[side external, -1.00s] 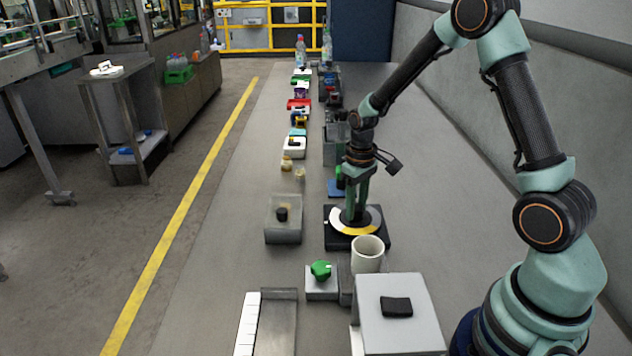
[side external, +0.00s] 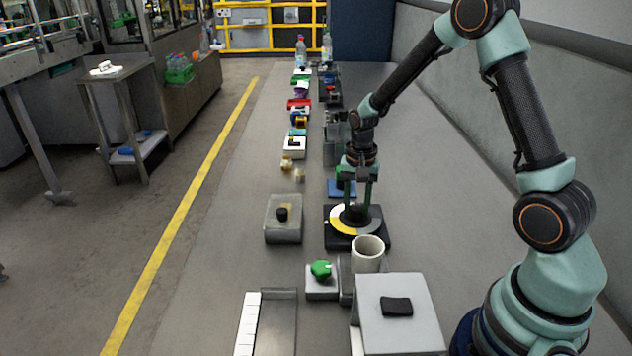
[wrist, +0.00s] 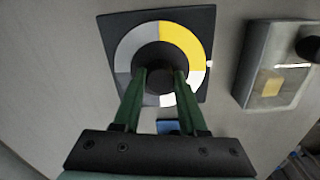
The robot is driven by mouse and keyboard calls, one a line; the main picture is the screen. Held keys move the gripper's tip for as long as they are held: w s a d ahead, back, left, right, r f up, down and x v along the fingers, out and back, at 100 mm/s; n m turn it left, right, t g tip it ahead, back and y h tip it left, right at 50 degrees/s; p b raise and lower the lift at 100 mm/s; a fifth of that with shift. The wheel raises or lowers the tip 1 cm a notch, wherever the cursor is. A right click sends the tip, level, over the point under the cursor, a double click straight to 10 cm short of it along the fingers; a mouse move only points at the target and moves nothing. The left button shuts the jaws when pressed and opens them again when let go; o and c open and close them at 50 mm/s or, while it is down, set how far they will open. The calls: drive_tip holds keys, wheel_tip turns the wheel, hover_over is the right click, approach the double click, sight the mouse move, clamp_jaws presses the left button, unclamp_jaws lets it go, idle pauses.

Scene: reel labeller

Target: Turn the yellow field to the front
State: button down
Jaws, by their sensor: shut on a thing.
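A round disc (side external: 345,228) with coloured fields lies on a square black base (side external: 380,241). In the wrist view, the disc's yellow field (wrist: 182,42) is at upper right, white (wrist: 196,84) at lower right, and greys (wrist: 124,60) at left. In the side view, yellow is at the near left and white at the far left. A small white mark (wrist: 209,64) is on the base's right edge in the wrist view, beside the yellow's lower end. My gripper (wrist: 162,76) is shut on the dark centre knob (wrist: 160,86), which the fingers partly hide.
A clear box with a black knob (side external: 282,214) stands left of the base. A white cup (side external: 367,253) stands close in front, near a green knob (side external: 321,270). A blue piece (side external: 341,188) lies behind.

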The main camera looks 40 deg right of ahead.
sight(356, 207)
drive_tip(key=m, duration=0.4)
drive_tip(key=shift+m, duration=1.9)
drive_tip(key=shift+c, duration=2.2)
unclamp_jaws()
wheel_tip(356, 207, up, 12)
drive_tip(key=shift+r, duration=0.1)
